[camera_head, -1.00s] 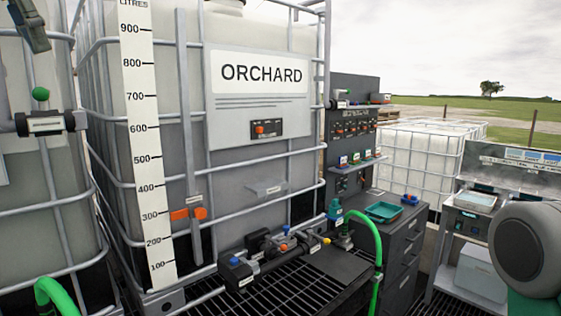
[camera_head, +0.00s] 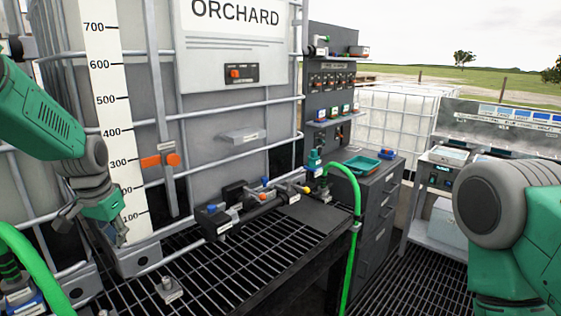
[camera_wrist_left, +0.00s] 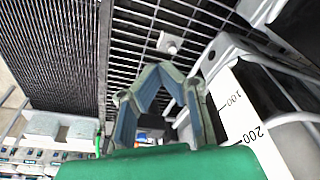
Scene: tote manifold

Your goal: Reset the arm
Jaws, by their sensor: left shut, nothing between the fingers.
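My left arm comes in from the left in the head view. Its gripper (camera_head: 119,238) points down beside the lower end of the white litre scale (camera_head: 113,110) on the ORCHARD tank (camera_head: 215,160). In the left wrist view the blue-grey fingers of this gripper (camera_wrist_left: 152,70) meet at their tips, with nothing held between them. Metal grating and the scale's 100 and 200 marks show beyond them. My right arm shows only as a grey joint and green link at the right edge of the head view; its gripper is out of the picture.
A valve manifold (camera_head: 250,206) sits at the tank's foot, above a black grating (camera_head: 225,262). A green hose (camera_head: 357,230) hangs by a dark drawer cabinet (camera_head: 383,215) bearing a teal tray (camera_head: 361,165). Another green hose (camera_head: 40,275) curves at lower left, close to my left arm.

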